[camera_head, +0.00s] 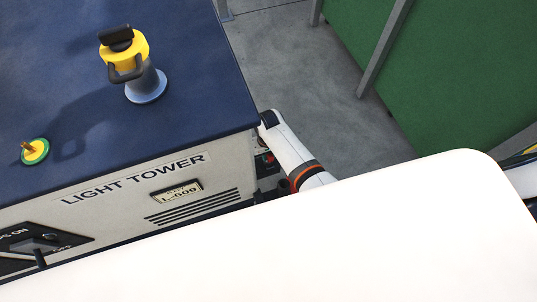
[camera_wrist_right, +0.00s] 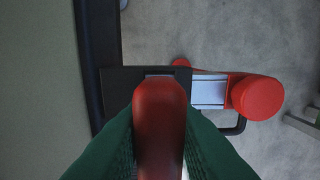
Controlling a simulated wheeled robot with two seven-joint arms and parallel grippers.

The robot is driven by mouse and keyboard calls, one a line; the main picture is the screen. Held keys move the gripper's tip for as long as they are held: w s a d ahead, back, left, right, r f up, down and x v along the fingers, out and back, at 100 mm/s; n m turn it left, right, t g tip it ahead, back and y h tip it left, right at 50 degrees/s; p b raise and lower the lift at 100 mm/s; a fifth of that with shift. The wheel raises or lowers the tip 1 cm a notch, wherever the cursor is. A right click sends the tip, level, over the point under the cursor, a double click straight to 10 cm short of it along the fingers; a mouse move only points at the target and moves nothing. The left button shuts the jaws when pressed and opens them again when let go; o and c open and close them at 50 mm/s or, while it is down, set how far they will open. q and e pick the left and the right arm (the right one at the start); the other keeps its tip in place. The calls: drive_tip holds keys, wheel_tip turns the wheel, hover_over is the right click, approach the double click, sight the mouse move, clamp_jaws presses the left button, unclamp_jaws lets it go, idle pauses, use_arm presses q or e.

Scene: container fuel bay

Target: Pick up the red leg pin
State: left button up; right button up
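The red leg pin (camera_wrist_right: 160,118) is a rounded red bar in the middle of the right wrist view, standing against a dark bracket (camera_wrist_right: 118,88). My right gripper (camera_wrist_right: 160,108) has its green textured fingers on both sides of the red bar, very close to it. A thin pale gap shows by the right finger low down; whether the fingers press on the bar I cannot tell. In the head view my white right arm reaches the near right corner of the light tower (camera_head: 135,185); its gripper is mostly hidden there. My left gripper is not in view.
A red cylinder (camera_wrist_right: 258,97) on a metal bar lies right of the pin. On the tower's blue top stand a yellow-and-black fitting (camera_head: 123,50) and a small yellow-green knob (camera_head: 35,151). A green ribbed wall (camera_head: 455,80) stands right; grey floor (camera_head: 300,75) between is clear.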

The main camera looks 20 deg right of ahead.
clamp_jaws()
drive_tip(key=shift+r, duration=0.1)
drive_tip(key=shift+r, duration=0.6)
drive_tip(key=r+p, duration=0.1)
drive_tip(key=r, duration=0.2)
drive_tip(key=r+p, duration=0.1)
drive_tip(key=r, duration=0.3)
drive_tip(key=r+p, duration=0.1)
drive_tip(key=r, duration=0.2)
drive_tip(key=shift+d+r, duration=0.4)
drive_tip(key=d, duration=1.7)
drive_tip(key=shift+w+b, duration=0.35)
drive_tip(key=shift+b, duration=0.1)
